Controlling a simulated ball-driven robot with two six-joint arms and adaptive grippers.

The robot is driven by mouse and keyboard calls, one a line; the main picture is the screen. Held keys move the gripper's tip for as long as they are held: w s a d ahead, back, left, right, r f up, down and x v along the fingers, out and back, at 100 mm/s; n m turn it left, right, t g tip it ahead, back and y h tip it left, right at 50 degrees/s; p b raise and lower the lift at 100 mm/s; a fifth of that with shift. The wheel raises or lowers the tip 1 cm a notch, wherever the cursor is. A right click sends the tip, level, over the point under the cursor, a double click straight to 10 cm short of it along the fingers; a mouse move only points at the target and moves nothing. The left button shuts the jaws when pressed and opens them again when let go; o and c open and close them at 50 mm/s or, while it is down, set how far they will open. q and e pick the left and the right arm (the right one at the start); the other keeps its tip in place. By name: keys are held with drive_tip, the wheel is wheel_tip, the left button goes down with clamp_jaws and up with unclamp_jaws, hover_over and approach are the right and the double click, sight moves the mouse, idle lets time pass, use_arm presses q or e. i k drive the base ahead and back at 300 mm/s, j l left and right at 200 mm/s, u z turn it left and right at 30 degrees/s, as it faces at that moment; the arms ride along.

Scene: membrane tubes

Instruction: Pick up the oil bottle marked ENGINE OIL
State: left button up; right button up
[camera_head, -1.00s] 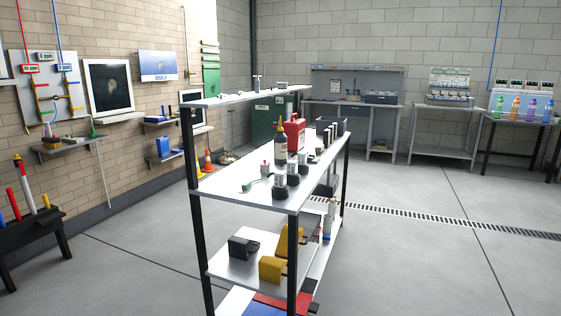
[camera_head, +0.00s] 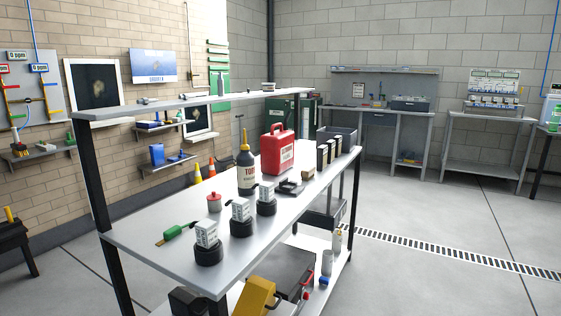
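A dark bottle (camera_head: 246,172) with a pointed nozzle and a pale label stands upright on the middle shelf of the white shelf unit. Its label seems to start with "TO", but the rest is too small to read. I cannot tell which one, if any, is marked ENGINE OIL. Neither of my grippers is in view.
The white shelf unit (camera_head: 160,262) has dark posts and a narrower top shelf. Open floor (camera_head: 430,215) lies to the right.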

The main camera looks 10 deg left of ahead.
sight(245, 169)
drive_tip(key=i+l+u, duration=0.15)
drive_tip(key=i+l, duration=0.25)
drive_tip(key=i+l+u, duration=0.15)
drive_tip(key=i+l, duration=0.2)
drive_tip(key=i+l+u, duration=0.15)
drive_tip(key=i+l, duration=0.15)
drive_tip(key=l, duration=0.25)
drive_tip(key=i+l+u, duration=0.15)
drive_tip(key=i+l, duration=0.2)
drive_tip(key=l, duration=0.15)
